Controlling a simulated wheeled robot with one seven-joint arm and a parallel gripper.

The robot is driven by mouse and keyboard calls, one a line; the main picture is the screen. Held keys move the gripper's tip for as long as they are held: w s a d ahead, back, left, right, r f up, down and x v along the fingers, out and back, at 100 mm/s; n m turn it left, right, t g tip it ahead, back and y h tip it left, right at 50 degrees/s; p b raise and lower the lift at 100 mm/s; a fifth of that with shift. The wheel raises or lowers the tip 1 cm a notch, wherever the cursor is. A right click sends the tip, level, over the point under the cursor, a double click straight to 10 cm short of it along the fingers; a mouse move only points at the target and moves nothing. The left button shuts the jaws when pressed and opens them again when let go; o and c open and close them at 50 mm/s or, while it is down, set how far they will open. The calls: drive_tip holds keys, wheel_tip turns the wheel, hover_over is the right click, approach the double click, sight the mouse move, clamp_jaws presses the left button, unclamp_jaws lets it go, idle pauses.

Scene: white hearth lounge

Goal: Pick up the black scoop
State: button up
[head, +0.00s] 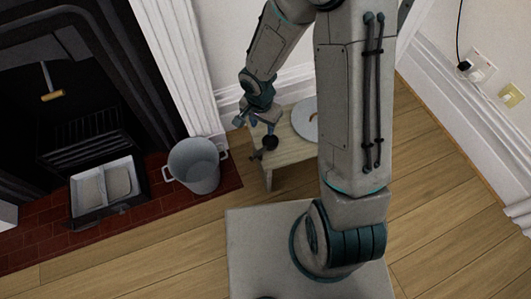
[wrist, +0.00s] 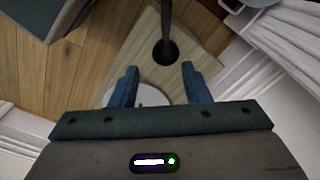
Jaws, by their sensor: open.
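The black scoop (head: 269,143) lies at the near left edge of a small wooden table (head: 292,152), its dark handle pointing toward the front left. In the wrist view the scoop (wrist: 166,48) shows ahead of the fingertips, roughly centred between them, with its handle running up to the top edge. My gripper (head: 255,124) is open and empty above the table, just behind the scoop in the head view. In the wrist view my gripper (wrist: 158,78) has its two blue fingers spread wide, apart from the scoop.
A round pale plate or lid (head: 305,118) lies on the table, partly hidden by my arm. A grey metal bucket (head: 195,166) stands left of the table on the brick hearth (head: 150,180). The fireplace is further left. White wall trim (head: 228,98) runs close behind the table.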

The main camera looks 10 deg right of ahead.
drive_tip(key=b, duration=0.2)
hover_over(259, 151)
wheel_tip(259, 151, down, 6)
drive_tip(key=shift+m, duration=0.4)
drive_tip(key=f+b, duration=0.1)
drive_tip(key=f, duration=0.3)
drive_tip(key=f+b, duration=0.1)
drive_tip(key=f, duration=0.2)
drive_tip(key=shift+s+a+f+b, duration=0.1)
drive_tip(key=shift+s+a+b, duration=0.15)
drive_tip(key=shift+a+b, duration=0.05)
drive_tip(key=shift+w+d+f+b, duration=0.15)
drive_tip(key=shift+f+b, duration=0.55)
drive_tip(key=shift+f, duration=0.8)
drive_tip(key=shift+w+d+f+b, duration=0.1)
drive_tip(key=shift+f+b, duration=0.6)
drive_tip(key=shift+f, duration=0.75)
drive_tip(key=shift+c, duration=0.3)
clamp_jaws()
